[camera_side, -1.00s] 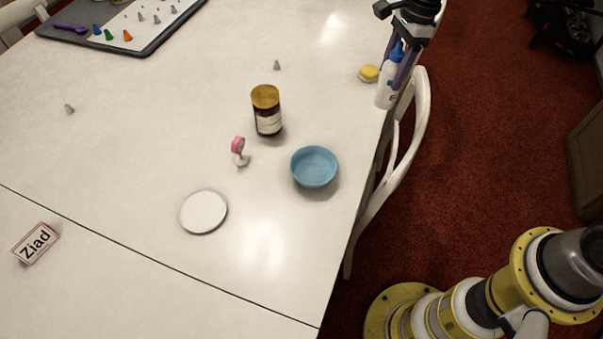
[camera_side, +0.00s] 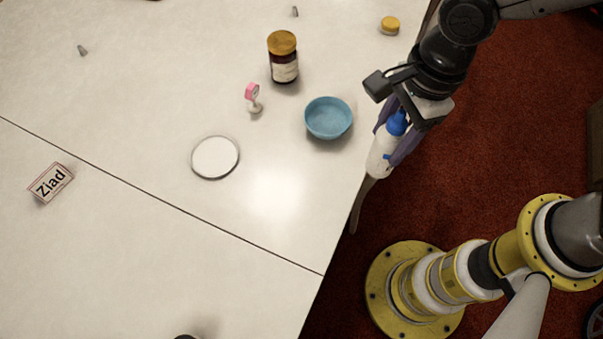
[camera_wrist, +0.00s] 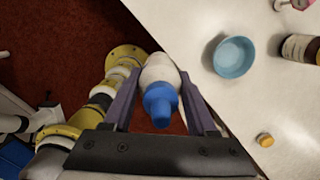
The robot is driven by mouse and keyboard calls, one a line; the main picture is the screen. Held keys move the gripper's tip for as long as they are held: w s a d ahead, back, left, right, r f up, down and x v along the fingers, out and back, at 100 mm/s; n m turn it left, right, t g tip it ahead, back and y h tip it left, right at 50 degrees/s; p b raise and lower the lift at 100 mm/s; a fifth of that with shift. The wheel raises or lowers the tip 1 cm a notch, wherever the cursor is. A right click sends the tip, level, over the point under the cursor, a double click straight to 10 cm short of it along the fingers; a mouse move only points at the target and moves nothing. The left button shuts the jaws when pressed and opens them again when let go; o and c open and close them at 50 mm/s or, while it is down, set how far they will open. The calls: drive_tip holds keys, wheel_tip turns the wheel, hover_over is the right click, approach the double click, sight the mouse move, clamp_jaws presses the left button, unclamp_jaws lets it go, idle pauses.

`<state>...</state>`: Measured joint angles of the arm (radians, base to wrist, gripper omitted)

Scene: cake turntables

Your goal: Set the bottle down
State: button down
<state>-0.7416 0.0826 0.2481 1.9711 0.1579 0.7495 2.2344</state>
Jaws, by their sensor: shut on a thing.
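A white bottle with a blue cap (camera_side: 382,152) is held between the two fingers of my gripper (camera_side: 398,138). In the side view it hangs beside the right edge of the table, near the blue bowl, over or close to the red floor. In the wrist view the bottle (camera_wrist: 161,88) stands between the dark purple fingers of my gripper (camera_wrist: 160,103), cap towards the camera. The fingers are shut on it. The height of its base relative to the tabletop is hard to tell.
The table's front part is mostly clear.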

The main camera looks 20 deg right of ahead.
drive_tip(key=shift+s+a+r, duration=0.15)
drive_tip(key=shift+s+a, duration=0.15)
drive_tip(key=shift+a, duration=0.1)
drive_tip(key=w+a+f, duration=0.9)
drive_tip(key=a+f, duration=0.1)
drive_tip(key=f, duration=0.3)
drive_tip(key=shift+a, duration=0.2)
drive_tip(key=shift+w, duration=0.1)
drive_tip(key=shift+f, duration=0.15)
drive_tip(key=shift+c, duration=1)
unclamp_jaws()
